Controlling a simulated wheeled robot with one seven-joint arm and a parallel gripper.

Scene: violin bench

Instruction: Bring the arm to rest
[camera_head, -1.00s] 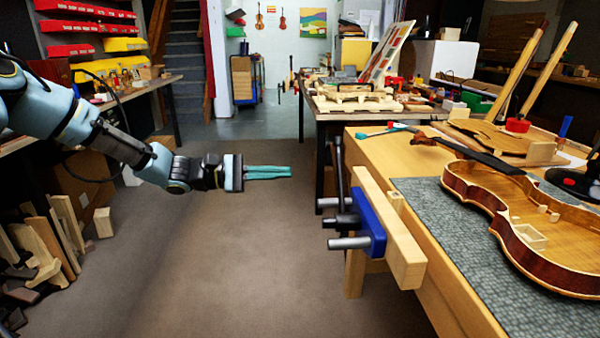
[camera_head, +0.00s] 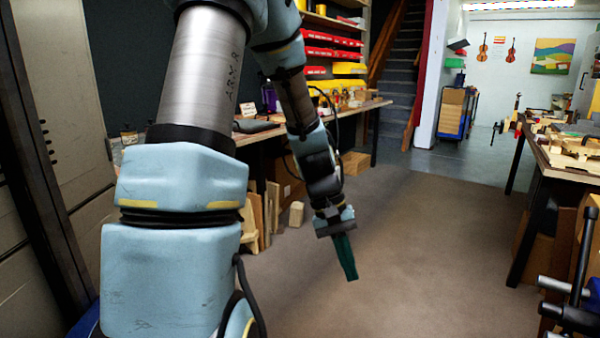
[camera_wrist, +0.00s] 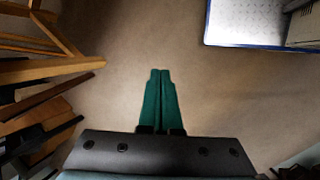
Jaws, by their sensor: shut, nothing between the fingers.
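My gripper (camera_head: 346,258) hangs over the open brown floor in the head view, with its teal fingers pointing down. In the wrist view the two teal fingers (camera_wrist: 160,95) lie side by side, closed together with nothing between them. My arm is bent, coming down from the upper middle of the head view, and its large near links fill the left of that view. The gripper touches nothing that I can see.
A wooden workbench (camera_head: 380,103) with bins above runs along the left wall. Wood pieces (camera_head: 272,205) lean beneath it. Another bench (camera_head: 548,160) and a vise (camera_head: 572,305) stand at right. The floor (camera_head: 440,235) between is clear.

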